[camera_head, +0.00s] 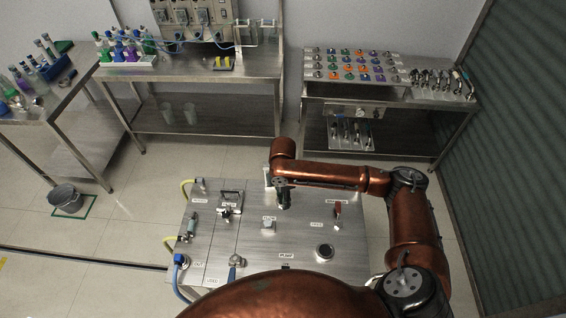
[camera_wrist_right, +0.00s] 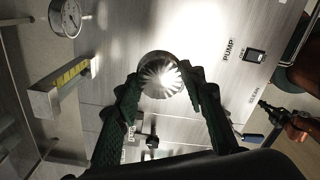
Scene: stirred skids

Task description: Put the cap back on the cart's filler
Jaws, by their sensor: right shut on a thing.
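In the head view my right gripper (camera_head: 285,202) points down over the back middle of the steel cart top (camera_head: 255,240). In the right wrist view its dark green fingers (camera_wrist_right: 164,90) are shut on a round, silvery, fluted cap (camera_wrist_right: 160,73). The cap cannot be made out in the head view. A round port with a dark centre (camera_head: 325,252), apparently the filler, sits on the cart's front right, apart from the gripper. My left gripper is not in view.
A pump switch (camera_wrist_right: 255,56) and a gauge (camera_wrist_right: 67,17) show in the wrist view. Steel benches (camera_head: 200,87) stand behind.

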